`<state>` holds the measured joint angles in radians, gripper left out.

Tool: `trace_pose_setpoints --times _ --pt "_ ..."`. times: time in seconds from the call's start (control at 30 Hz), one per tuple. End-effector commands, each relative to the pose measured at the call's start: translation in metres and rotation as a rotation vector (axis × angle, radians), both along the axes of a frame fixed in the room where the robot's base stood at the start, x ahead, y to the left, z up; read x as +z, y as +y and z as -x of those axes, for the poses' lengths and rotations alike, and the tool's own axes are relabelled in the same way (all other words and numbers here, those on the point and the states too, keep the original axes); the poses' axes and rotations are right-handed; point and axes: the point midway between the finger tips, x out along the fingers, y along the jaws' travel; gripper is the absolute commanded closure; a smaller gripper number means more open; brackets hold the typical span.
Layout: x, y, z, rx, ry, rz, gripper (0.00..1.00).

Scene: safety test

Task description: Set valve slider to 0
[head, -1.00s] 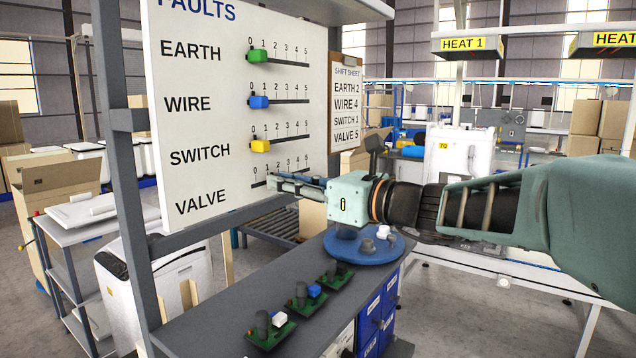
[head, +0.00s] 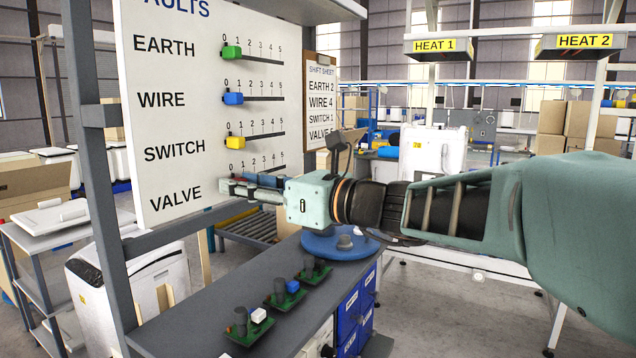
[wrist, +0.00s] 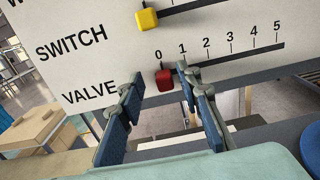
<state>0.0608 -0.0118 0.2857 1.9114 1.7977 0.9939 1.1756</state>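The red valve slider (wrist: 164,80) sits at the left end of the lowest track, under the 0 mark, in the wrist view. My gripper (wrist: 161,74) is open, with one blue-padded finger on each side of the slider. Gaps show between the slider and both fingers. In the head view my gripper (head: 226,187) reaches in from the right to the left end of the valve row, and its fingers hide the slider there. The white faults board (head: 180,110) carries the tracks, numbered 0 to 5.
Above are the yellow switch slider (head: 235,143), blue wire slider (head: 233,98) and green earth slider (head: 232,52), all near 0. A clipboard shift sheet (head: 321,100) hangs at the board's right. Below is a grey bench (head: 190,330) with small circuit boards and a blue round tray (head: 325,250).

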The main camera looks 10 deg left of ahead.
Motion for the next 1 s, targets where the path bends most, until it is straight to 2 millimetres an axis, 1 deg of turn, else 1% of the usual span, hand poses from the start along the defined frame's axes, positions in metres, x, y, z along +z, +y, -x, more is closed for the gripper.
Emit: trace_pose_setpoints --times 0.07,0.17,0.4,0.5,0.6,0.73,1.0 --pt "0.004 0.0 0.0 0.0 -0.002 0.0 0.68" --pt "0.017 0.0 0.0 0.0 -0.006 -0.001 0.68" --pt "0.066 0.001 0.002 0.002 -0.013 0.001 0.68" --pt "0.083 0.001 0.003 0.002 -0.011 0.0 0.68" --pt "0.094 0.001 0.003 0.003 -0.009 0.0 0.68" --pt "0.102 0.001 0.003 0.003 -0.006 0.0 0.68" --pt "0.102 0.001 0.002 0.002 -0.004 0.001 0.68"
